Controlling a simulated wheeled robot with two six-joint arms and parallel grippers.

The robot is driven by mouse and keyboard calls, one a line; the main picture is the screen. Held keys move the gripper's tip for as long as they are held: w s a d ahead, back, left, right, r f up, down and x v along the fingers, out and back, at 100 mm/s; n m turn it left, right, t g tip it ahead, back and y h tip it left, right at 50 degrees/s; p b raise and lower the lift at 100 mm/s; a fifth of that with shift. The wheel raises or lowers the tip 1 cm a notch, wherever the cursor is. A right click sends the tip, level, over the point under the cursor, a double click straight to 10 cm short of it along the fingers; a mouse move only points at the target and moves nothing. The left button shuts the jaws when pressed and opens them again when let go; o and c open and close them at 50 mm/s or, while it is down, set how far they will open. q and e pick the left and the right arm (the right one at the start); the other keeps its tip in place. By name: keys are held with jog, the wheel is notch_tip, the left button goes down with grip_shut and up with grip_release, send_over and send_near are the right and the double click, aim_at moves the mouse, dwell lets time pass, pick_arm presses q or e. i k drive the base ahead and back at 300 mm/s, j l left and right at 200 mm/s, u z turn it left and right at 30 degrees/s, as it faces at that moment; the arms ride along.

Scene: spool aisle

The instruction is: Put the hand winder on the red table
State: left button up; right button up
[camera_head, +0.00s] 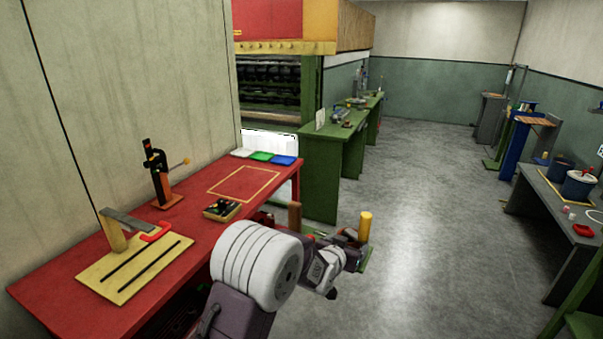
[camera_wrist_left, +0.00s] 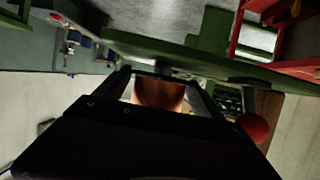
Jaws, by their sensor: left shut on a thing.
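My left gripper (camera_head: 342,252) is shut on what looks like the hand winder (camera_head: 365,226), a green piece with upright wooden posts. It is held just off the right edge of the red table (camera_head: 62,285), apart from the tabletop as far as I can tell. In the left wrist view the left gripper (camera_wrist_left: 158,82) closes around a brown, rounded wooden part (camera_wrist_left: 158,96). A long green bar of the winder (camera_wrist_left: 200,60) crosses beyond it, and a red knob shows at the right. My arm hides part of the winder in the head view. My right gripper is out of view.
Green benches (camera_head: 322,150) stand behind. The aisle floor at right is clear.

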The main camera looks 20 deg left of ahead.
aim_at(245, 181)
jog(key=i+u, duration=0.1)
jog(key=i, duration=0.55)
jog(key=i+l+u, duration=0.15)
jog(key=i, duration=0.5)
jog(key=i+l+u, duration=0.1)
jog(key=i, duration=0.5)
jog(key=i+u, duration=0.25)
jog(key=u, duration=0.15)
jog(key=i+l+u, duration=0.1)
jog(key=u, duration=0.35)
jog(key=i+l+u, duration=0.2)
jog(key=i+u, duration=0.2)
jog(key=i+l+u, duration=0.1)
jog(key=u, duration=0.3)
jog(key=l, duration=0.1)
